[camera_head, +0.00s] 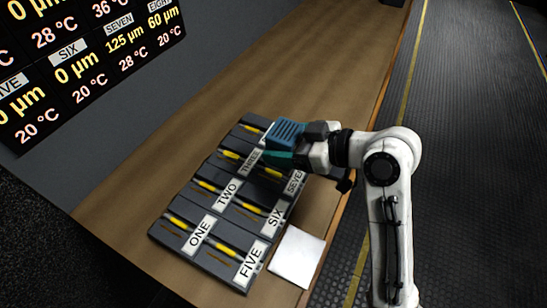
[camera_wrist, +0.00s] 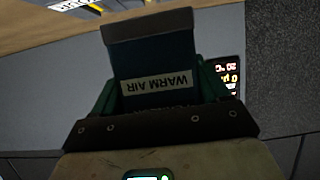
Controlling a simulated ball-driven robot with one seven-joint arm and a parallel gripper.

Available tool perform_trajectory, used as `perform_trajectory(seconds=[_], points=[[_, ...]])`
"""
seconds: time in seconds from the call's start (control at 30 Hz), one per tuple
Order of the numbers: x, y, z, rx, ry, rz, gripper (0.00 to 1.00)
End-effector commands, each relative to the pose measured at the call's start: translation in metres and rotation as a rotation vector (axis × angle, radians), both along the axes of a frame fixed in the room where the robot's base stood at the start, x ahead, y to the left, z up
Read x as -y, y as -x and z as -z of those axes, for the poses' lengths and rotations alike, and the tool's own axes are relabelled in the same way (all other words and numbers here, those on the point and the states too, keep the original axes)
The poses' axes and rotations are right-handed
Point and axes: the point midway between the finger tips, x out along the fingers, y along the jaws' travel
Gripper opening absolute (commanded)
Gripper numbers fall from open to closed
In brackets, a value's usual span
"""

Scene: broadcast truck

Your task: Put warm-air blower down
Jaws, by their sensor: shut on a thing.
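The warm-air blower (camera_head: 286,132) is a blue box with a slotted face, held over the far part of the tray rack. In the wrist view the blower (camera_wrist: 155,55) shows as a dark blue body with a "WARM AIR" label, upside down in the picture. My gripper (camera_head: 281,157) is shut on it; its green fingers (camera_wrist: 160,95) lie on both sides of the body. The blower hides part of the rack beneath. I cannot tell whether it touches the rack.
The dark rack (camera_head: 219,263) has numbered bays with yellow-tipped items and stands on a brown bench (camera_head: 130,215). A white pad (camera_head: 297,256) lies at the rack's right. Bench beyond the rack is clear. A display (camera_head: 85,60) shows µm and °C readings on the wall.

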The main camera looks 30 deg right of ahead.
Motion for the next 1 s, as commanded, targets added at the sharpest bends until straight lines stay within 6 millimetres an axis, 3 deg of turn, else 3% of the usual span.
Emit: perform_trajectory(seconds=[0.2,0.37,0.6,1.0], points=[[-0.007,-0.024,0.028,0.001,-0.001,-0.001,0.21],[-0.008,-0.03,0.037,0.002,-0.001,0.0,0.21],[-0.009,-0.033,0.065,-0.002,-0.001,0.001,0.21],[-0.009,-0.033,0.073,0.003,-0.001,0.001,0.21]])
